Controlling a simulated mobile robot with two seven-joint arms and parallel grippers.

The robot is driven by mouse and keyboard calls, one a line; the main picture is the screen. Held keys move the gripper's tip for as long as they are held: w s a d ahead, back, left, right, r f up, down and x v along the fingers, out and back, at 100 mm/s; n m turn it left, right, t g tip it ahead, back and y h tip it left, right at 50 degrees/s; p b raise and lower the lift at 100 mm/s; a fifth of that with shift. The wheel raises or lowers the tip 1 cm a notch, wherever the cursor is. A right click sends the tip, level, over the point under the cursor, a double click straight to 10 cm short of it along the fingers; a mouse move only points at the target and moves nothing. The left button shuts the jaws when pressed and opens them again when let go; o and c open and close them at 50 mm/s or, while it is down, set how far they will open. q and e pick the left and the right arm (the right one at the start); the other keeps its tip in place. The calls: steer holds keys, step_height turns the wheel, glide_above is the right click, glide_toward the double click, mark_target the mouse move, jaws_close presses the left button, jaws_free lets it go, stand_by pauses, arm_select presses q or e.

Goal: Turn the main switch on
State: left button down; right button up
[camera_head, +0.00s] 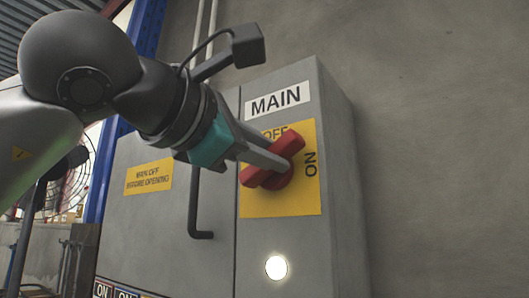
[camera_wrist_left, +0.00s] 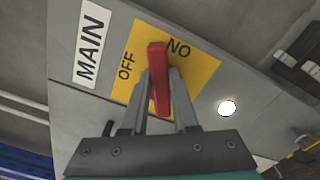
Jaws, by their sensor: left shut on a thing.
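The main switch is a red rotary handle (camera_head: 290,145) on a yellow plate (camera_head: 305,203) marked OFF at the top and ON at the right. The handle lies diagonally, its upper end pointing between OFF and ON. My left gripper (camera_head: 276,164) reaches in from the left and is shut on the handle. In the left wrist view the red handle (camera_wrist_left: 158,72) sits between the two fingers of the left gripper (camera_wrist_left: 157,90). The fingers hide part of the handle. My right gripper is not in view.
The switch is on a grey cabinet (camera_head: 345,190) under a MAIN label (camera_head: 277,100). A round lamp (camera_head: 276,267) below it is bright white. A dark door handle (camera_head: 195,210) stands out left of the switch, near my arm. A bare wall (camera_head: 440,130) is at the right.

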arm_select(q)
steer(key=m, duration=0.3)
steer(key=f+m, duration=0.1)
steer(key=m, duration=0.1)
steer(key=shift+s+d+m, duration=0.15)
steer(key=shift+m, duration=0.25)
stand_by(0.4)
steer(key=c, duration=0.7)
jaws_free()
steer(key=b+v, duration=0.1)
steer(key=v, duration=0.6)
steer(key=shift+s, duration=0.2)
